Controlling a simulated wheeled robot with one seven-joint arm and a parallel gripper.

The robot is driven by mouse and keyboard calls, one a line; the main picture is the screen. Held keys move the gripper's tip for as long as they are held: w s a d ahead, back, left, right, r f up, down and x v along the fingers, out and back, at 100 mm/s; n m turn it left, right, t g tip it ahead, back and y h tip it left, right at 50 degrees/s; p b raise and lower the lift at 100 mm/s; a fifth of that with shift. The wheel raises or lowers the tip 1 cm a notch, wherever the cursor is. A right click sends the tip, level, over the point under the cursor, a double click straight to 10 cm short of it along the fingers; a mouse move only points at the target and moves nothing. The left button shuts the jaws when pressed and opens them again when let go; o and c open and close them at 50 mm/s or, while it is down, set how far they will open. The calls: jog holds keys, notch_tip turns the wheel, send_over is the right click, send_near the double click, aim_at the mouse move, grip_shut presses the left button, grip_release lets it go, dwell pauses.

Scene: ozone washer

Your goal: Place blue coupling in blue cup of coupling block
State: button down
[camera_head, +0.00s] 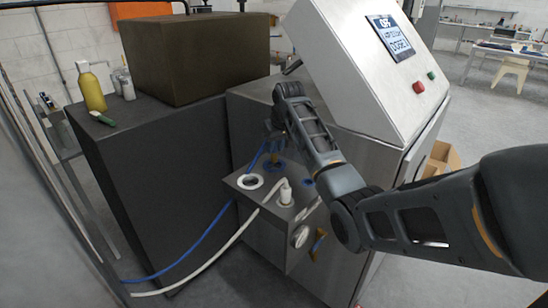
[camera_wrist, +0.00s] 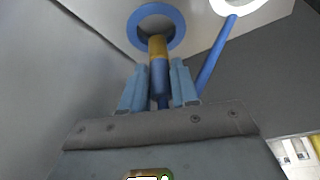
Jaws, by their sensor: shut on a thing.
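The blue coupling (camera_wrist: 160,76), with a gold-yellow band near its tip, is held between both fingers of my gripper (camera_wrist: 158,85). Its tip points at the blue cup (camera_wrist: 181,28), a blue ring in the coupling block (camera_head: 247,203), and overlaps the ring's near edge in the wrist view. I cannot tell whether the tip is above the opening or inside it. In the head view my gripper (camera_head: 275,130) is small and dark above the block's back side, where a blue ring (camera_head: 276,168) shows below it.
A white cup ring (camera_head: 242,182) and a white coupling (camera_head: 286,195) with its hose are on the block. Another blue part (camera_head: 307,183) is at its right. A blue hose (camera_head: 205,240) runs to the floor. The grey cabinet (camera_head: 150,190) and washer housing (camera_head: 345,60) flank the block.

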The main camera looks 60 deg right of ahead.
aim_at(276, 155)
jog(key=shift+f, duration=2.2)
jog(key=shift+f, duration=0.1)
jog(key=c, duration=0.9)
grip_release()
jog(key=shift+o, duration=0.2)
jog(key=v, duration=1.2)
